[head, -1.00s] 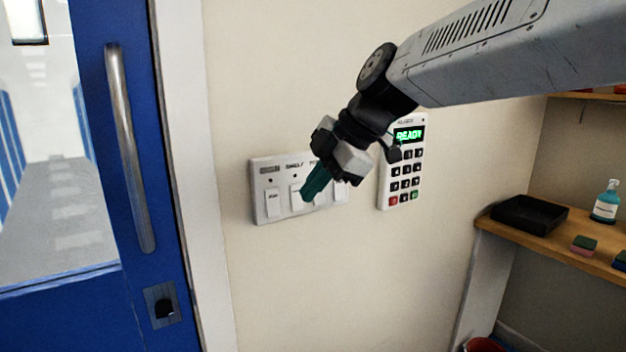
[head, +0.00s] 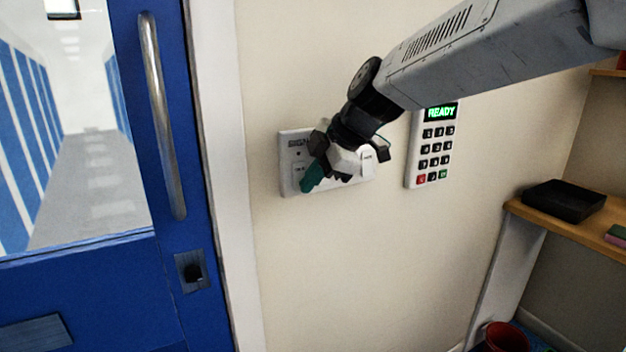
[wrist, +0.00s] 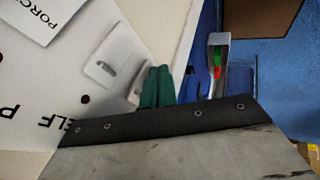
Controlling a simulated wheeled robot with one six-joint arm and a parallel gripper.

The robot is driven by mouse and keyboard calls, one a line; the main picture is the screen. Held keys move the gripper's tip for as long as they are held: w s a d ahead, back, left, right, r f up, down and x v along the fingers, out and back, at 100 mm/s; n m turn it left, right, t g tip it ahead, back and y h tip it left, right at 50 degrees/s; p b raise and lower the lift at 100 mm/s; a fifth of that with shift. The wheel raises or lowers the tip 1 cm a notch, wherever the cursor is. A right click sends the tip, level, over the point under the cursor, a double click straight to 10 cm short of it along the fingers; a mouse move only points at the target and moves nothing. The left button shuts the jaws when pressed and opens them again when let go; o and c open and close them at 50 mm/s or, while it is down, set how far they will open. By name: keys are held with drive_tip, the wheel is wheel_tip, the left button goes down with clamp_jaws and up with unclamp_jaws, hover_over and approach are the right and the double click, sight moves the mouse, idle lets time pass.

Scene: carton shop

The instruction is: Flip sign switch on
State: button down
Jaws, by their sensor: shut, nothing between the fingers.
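A white switch panel (head: 287,185) is fixed to the wall right of the blue door; it also fills the left of the wrist view (wrist: 60,75). Its leftmost label (head: 297,142) appears to read SIGN, with a white rocker (head: 299,171) below it, partly covered by my gripper. My gripper (head: 311,180) is shut and empty, its green fingertips in front of the panel's lower left part. In the wrist view the green fingers (wrist: 156,86) are beside a white rocker (wrist: 112,64); I cannot tell whether they touch. My gripper hides the panel's middle.
A keypad (head: 432,150) with a green READY display is on the wall right of the panel. The blue door (head: 185,230) with a long metal handle (head: 162,120) is on the left. A shelf (head: 560,222) with a black tray (head: 565,200) is on the right. A red bucket (head: 505,338) stands below.

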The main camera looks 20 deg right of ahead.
drive_tip(key=shift+w+f, duration=0.1)
drive_tip(key=shift+w, duration=0.2)
drive_tip(key=shift+r, duration=0.85)
drive_tip(key=s+d+r, duration=0.5)
drive_tip(key=s+r, duration=0.1)
drive_tip(key=s, duration=0.3)
drive_tip(key=shift+s+d+r, duration=0.15)
drive_tip(key=shift+s+r, duration=0.05)
drive_tip(key=shift+s, duration=0.05)
